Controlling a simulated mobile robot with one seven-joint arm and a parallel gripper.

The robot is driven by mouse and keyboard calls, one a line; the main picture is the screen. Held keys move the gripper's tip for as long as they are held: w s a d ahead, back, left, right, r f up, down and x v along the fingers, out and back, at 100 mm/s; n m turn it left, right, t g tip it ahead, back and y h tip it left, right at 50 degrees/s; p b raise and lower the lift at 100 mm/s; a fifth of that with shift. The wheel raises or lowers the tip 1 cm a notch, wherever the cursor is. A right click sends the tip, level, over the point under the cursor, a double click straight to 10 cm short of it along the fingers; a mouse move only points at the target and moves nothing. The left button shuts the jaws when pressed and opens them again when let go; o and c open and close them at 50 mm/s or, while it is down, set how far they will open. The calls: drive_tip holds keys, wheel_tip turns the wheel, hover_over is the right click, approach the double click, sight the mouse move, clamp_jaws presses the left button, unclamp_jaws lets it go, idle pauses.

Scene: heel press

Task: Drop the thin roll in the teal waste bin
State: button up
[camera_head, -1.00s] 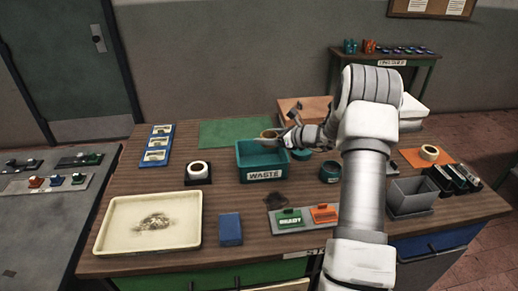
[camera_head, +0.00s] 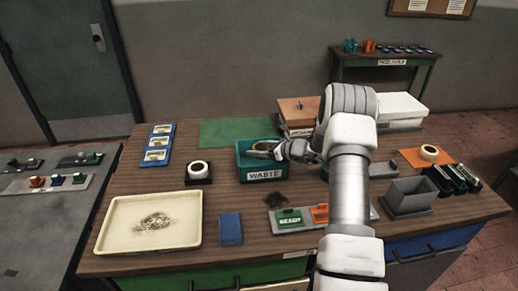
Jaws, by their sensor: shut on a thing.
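The teal waste bin (camera_head: 243,166) stands near the middle of the wooden workbench, with a white label on its front. My gripper (camera_head: 270,150) reaches in from the right, with its fingers over the bin's opening. It is shut on the thin roll (camera_head: 262,146), a small tan-orange ring that shows at the fingertips. The roll appears at about rim height inside the bin's outline; its exact height is hard to tell. My fingers hide part of the roll and of the bin's inside.
A white roll on a black holder (camera_head: 198,171) stands left of the bin. A green mat (camera_head: 225,132) lies behind it. In front are a blue block (camera_head: 230,229), a cream tray (camera_head: 115,235) and a plate with green and orange tags (camera_head: 290,217). A grey box (camera_head: 410,196) stands right.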

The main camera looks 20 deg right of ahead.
drive_tip(key=shift+s+f+b, duration=0.2)
drive_tip(key=shift+f+b, duration=0.3)
drive_tip(key=shift+f, duration=0.1)
drive_tip(key=o, duration=1.3)
drive_tip(key=shift+f, duration=0.2)
drive_tip(key=shift+r, duration=0.1)
drive_tip(key=shift+r+p, duration=0.5)
drive_tip(key=shift+p, duration=0.3)
drive_tip(key=v, duration=0.8)
drive_tip(key=b+v, duration=0.1)
drive_tip(key=v, duration=0.3)
drive_tip(key=shift+w+r, duration=0.15)
drive_tip(key=shift+r, duration=0.15)
